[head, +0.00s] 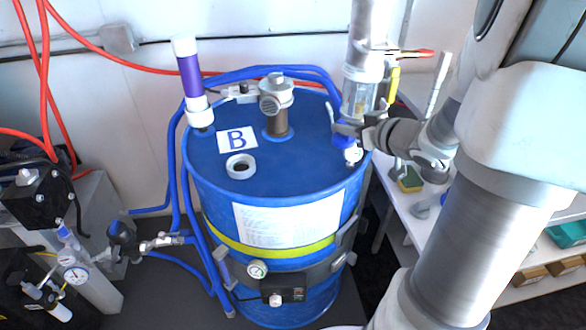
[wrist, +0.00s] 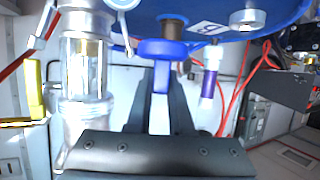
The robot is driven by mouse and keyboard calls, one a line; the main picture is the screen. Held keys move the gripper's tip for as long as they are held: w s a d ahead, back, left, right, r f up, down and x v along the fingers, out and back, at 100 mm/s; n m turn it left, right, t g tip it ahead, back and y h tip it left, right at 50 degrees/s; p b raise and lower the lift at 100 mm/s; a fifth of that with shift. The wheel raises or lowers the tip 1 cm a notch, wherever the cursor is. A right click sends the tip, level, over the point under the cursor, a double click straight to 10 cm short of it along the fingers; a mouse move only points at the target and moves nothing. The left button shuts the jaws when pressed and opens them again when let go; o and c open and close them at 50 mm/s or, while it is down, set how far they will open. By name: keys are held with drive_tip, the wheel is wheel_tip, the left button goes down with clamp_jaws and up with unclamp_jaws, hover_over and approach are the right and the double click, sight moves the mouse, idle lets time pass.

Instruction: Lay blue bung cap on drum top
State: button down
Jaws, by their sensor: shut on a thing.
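The blue drum (head: 300,150) stands upright, its round top facing up with a white-rimmed bung opening (head: 240,166) near the front left. The drum top also shows along the upper edge of the wrist view (wrist: 285,14). My gripper (head: 345,130) is at the right edge of the drum top. In the wrist view my gripper (wrist: 160,92) is shut on the blue bung cap (wrist: 162,49), a disc with a stem between the fingers. The cap shows partly in the head view (head: 342,142). I cannot tell whether it touches the drum.
A pump fitting (head: 277,105) and a purple-and-white tube (head: 189,80) rise from the drum top. A clear sight-glass column (head: 362,90) stands close behind my gripper. Blue hoses loop around the drum's back. A white shelf (head: 400,215) is at right. The front-right drum top is clear.

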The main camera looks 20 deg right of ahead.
drive_tip(key=shift+s+d, duration=0.2)
drive_tip(key=shift+f, duration=0.2)
drive_tip(key=w+a+f+b, duration=0.1)
drive_tip(key=w+a+f, duration=0.1)
drive_tip(key=w+a+f+b, duration=0.2)
drive_tip(key=w+a, duration=0.1)
drive_tip(key=w+a+f+b, duration=0.2)
drive_tip(key=w+a, duration=0.1)
drive_tip(key=shift+f, duration=0.4)
drive_tip(key=shift+w+f+b, duration=0.1)
drive_tip(key=shift+f+b, duration=0.7)
drive_tip(key=shift+f, duration=1.15)
drive_tip(key=shift+f, duration=0.1)
drive_tip(key=shift+f, duration=0.15)
drive_tip(key=c, duration=0.8)
unclamp_jaws()
